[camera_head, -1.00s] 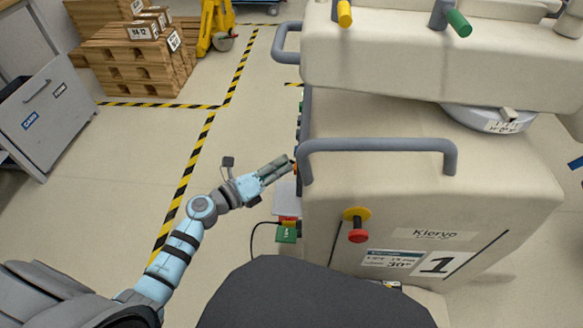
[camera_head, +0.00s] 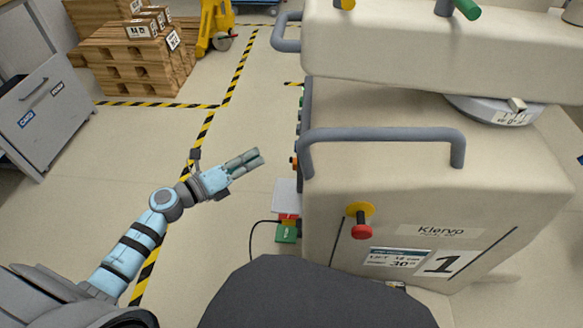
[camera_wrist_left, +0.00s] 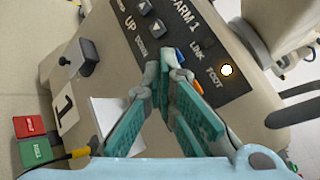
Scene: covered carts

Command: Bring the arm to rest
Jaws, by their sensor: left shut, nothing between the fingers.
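My left gripper (camera_head: 242,164) is shut and empty in the head view. It is held in the air to the left of the large beige cart (camera_head: 400,190), apart from its side. In the left wrist view my left gripper's fingers (camera_wrist_left: 166,62) meet at the tips. They appear in front of a dark button panel (camera_wrist_left: 195,45) marked "ARM 1", "UP", "LINK" and "FOOT". My right gripper is not in view.
A grey handle (camera_head: 385,134) and a red knob on a yellow plate (camera_head: 361,222) stick out of the cart. A red and green switch box (camera_head: 287,230) with a cable is low beside it. Pallets (camera_head: 135,70) stand at the back left. The floor left of my gripper is clear.

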